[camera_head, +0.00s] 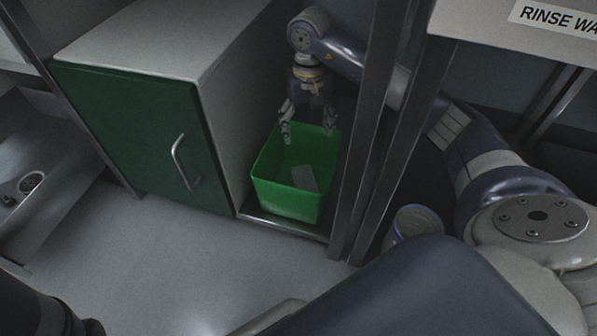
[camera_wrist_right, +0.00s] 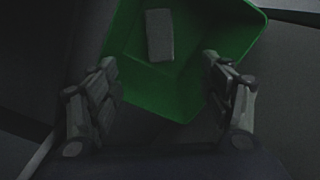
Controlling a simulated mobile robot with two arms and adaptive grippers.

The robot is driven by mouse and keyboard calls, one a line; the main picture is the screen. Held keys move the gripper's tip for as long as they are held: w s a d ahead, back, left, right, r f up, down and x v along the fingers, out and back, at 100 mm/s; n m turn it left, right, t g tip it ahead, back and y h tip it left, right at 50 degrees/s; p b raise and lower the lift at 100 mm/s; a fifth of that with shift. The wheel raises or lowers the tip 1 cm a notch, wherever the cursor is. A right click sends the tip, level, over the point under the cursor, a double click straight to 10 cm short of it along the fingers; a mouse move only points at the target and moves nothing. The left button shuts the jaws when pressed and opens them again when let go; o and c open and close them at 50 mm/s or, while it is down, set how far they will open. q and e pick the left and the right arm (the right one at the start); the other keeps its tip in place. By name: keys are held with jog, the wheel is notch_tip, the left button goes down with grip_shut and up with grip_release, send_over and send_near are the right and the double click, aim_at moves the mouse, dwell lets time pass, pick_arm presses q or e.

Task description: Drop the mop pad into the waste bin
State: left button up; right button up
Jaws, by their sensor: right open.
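The mop pad (camera_head: 304,178) is a flat grey rectangle lying inside the green waste bin (camera_head: 283,208). In the right wrist view the pad (camera_wrist_right: 159,35) rests in the bin (camera_wrist_right: 185,104), apart from the fingers. My right gripper (camera_head: 308,132) hangs over the bin's back rim, pointing down. Its two fingers (camera_wrist_right: 162,80) are spread with nothing between them. My left gripper does not show in either view.
The bin stands on a low metal shelf (camera_head: 285,227) beside a cabinet with a green door (camera_head: 140,130). Metal posts (camera_head: 377,130) stand close to its right. A blue-rimmed can (camera_head: 416,222) is on the right. The floor (camera_head: 170,245) in front is clear.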

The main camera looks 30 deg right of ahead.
notch_tip(320, 180, up, 8)
jog(key=shift+f, duration=0.25)
dwell(0.4)
